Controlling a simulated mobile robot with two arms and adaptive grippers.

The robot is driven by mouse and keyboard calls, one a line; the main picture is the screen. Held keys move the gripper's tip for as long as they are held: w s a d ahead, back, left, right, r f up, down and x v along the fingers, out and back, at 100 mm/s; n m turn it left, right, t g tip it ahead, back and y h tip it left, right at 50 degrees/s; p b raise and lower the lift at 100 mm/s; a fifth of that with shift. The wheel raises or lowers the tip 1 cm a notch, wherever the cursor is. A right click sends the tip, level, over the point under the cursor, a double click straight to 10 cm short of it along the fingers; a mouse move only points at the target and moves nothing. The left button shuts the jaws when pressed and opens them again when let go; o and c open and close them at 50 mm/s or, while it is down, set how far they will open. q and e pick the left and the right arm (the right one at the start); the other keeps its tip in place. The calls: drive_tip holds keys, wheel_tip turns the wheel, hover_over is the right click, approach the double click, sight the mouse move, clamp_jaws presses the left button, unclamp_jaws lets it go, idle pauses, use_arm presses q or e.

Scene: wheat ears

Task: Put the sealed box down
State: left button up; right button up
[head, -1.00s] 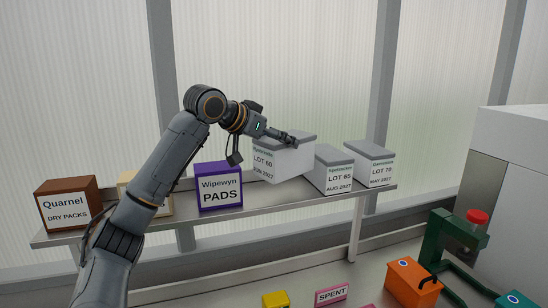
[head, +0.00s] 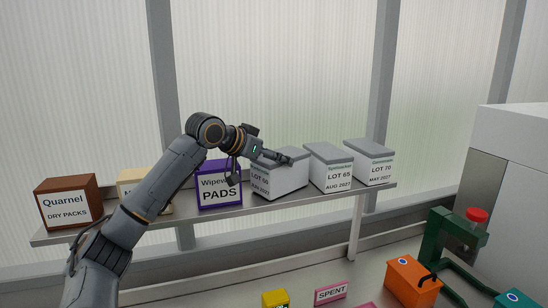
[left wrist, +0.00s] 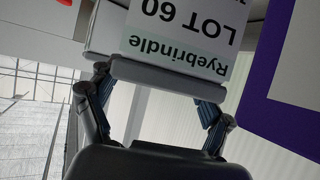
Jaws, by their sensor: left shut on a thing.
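The sealed box (head: 283,180) is white with a grey lid and a label reading LOT 60, JUN 2027. It sits at shelf level between the purple Wipewyn PADS box (head: 219,186) and the LOT 65 box (head: 330,167); I cannot tell whether its base fully touches the shelf (head: 228,214). My left gripper (head: 283,159) is shut on the box at its lid, hiding part of the top. In the left wrist view the box's Ryebrindle label (left wrist: 185,35) appears upside down, close to the fingers. My right gripper is not in view.
The LOT 70 box (head: 369,162) stands at the shelf's right. A brown Quarnel box (head: 67,201) and a partly hidden cream box (head: 133,185) stand left. Below are a yellow box (head: 275,299), a pink SPENT sign (head: 331,293), an orange box (head: 412,281) and a green press (head: 455,240).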

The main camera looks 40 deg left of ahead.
use_arm(q)
drive_tip(key=shift+f, duration=0.1)
drive_tip(key=o, duration=1.5)
drive_tip(key=shift+r, duration=0.2)
drive_tip(key=shift+b+v, duration=2.85)
drive_tip(key=shift+v, duration=3.15)
drive_tip(key=shift+f, duration=0.2)
